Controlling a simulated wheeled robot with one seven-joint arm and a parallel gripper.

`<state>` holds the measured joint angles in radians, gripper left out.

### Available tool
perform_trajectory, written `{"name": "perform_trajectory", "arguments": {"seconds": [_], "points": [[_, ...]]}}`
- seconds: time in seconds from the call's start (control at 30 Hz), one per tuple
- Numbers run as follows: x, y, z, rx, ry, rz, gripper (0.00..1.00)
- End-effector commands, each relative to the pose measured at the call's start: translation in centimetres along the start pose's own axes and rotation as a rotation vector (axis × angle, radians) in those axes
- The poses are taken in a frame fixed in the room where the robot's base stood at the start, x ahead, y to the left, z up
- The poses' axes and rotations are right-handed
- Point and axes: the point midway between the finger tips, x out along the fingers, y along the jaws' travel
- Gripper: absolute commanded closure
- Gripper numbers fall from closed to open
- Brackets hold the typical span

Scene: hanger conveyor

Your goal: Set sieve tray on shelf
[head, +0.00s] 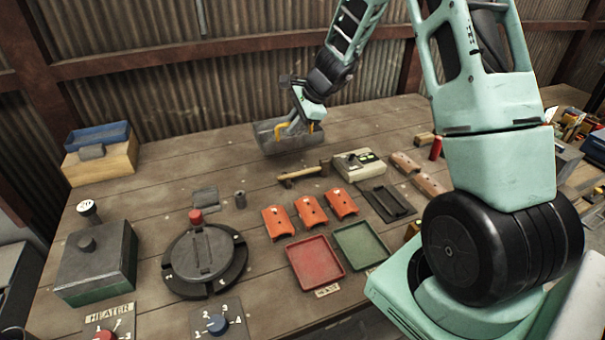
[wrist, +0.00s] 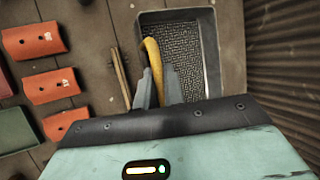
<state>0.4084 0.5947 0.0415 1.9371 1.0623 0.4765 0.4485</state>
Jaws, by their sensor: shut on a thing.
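The sieve tray (head: 268,137) is a grey, rectangular metal tray near the back middle of the workbench, below my forearm. In the wrist view the sieve tray (wrist: 192,62) shows its mesh floor and a yellow handle (wrist: 153,58). My gripper (head: 299,126) is over the tray, with its fingers shut on the yellow handle; in the wrist view the gripper (wrist: 158,88) closes around the handle's near end. I cannot tell whether the tray touches the bench or hangs just above it. No shelf can be made out for sure.
A hammer (head: 302,174) and a control box (head: 360,164) lie in front of the tray. Orange curved pieces (head: 311,210), a red tray (head: 315,262) and a green tray (head: 361,246) sit nearer. A wooden box with a blue bin (head: 98,136) stands far left. A corrugated wall closes the back.

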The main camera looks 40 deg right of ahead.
Motion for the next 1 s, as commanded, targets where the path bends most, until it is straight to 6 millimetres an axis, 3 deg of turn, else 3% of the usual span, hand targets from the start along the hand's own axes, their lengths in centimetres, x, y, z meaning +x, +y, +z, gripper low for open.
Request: {"name": "perform_trajectory", "arguments": {"seconds": [0.2,0.53,0.87,0.9,0.93,0.97,1.0], "points": [[3.2,1.6,-1.5,0.006,0.001,0.002,1.00],[6.5,3.1,-2.8,0.005,0.000,0.001,1.00],[7.3,3.4,-3.1,0.001,0.001,-0.001,1.00],[7.4,3.5,-3.1,0.001,0.001,0.001,0.84],[7.4,3.5,-3.1,0.001,0.001,0.001,0.76],[7.4,3.5,-3.1,0.001,0.001,0.001,0.68],[7.4,3.5,-3.1,0.001,0.001,0.001,0.68]]}}
